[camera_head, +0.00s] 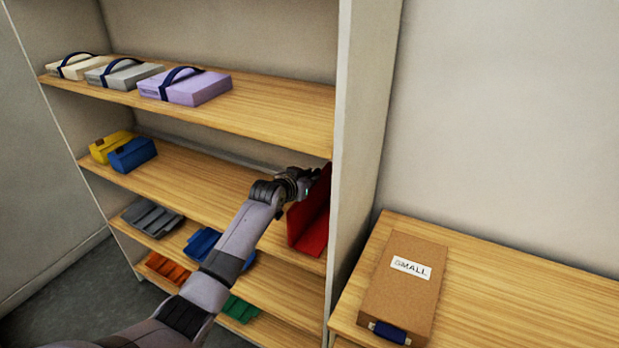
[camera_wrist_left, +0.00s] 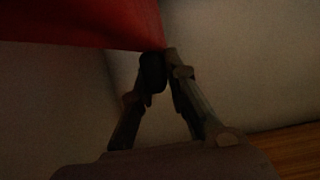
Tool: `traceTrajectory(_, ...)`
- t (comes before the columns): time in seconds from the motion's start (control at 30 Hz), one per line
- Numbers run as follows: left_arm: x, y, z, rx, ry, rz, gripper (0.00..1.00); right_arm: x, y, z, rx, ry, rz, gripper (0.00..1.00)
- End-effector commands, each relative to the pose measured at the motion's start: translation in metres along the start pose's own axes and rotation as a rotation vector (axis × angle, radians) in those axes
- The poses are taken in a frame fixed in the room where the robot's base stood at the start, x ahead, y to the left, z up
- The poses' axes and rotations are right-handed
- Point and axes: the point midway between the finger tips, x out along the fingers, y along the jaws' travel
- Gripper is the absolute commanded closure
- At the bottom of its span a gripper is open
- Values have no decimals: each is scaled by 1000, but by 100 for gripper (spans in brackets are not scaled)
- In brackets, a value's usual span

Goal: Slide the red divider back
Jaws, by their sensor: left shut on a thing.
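The red divider (camera_head: 310,222) stands upright on the middle shelf at its right end, close to the shelf unit's right side wall. My left gripper (camera_head: 314,178) is at the divider's upper part, with the arm reaching in from the lower left. In the left wrist view the red divider (camera_wrist_left: 85,20) fills the top left, and the left gripper's fingertips (camera_wrist_left: 162,62) meet at its lower corner, shut on it. The fingers hide part of the divider's edge. My right gripper is not in view.
The upper shelf (camera_head: 270,105) holds several flat cases. The side wall (camera_head: 352,150) is close right of the divider. A brown box labelled SMALL (camera_head: 402,290) lies on a table.

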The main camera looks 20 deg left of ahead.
Motion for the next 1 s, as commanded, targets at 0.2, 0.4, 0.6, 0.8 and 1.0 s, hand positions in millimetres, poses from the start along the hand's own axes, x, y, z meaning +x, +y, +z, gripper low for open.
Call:
traceTrajectory(0.2, 0, 1, 0, -6, 3, 2, 100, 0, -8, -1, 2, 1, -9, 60)
traceTrajectory(0.4, 0, 0, 0, -4, 2, 1, 75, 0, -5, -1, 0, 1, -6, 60)
traceTrajectory(0.6, 0, 0, 0, -2, 2, 0, 67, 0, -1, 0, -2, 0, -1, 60)
traceTrajectory(0.8, 0, 0, 0, -1, 2, 0, 67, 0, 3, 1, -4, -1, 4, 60)
traceTrajectory(1.0, -10, 0, 0, -1, 2, 0, 67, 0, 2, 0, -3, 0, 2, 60)
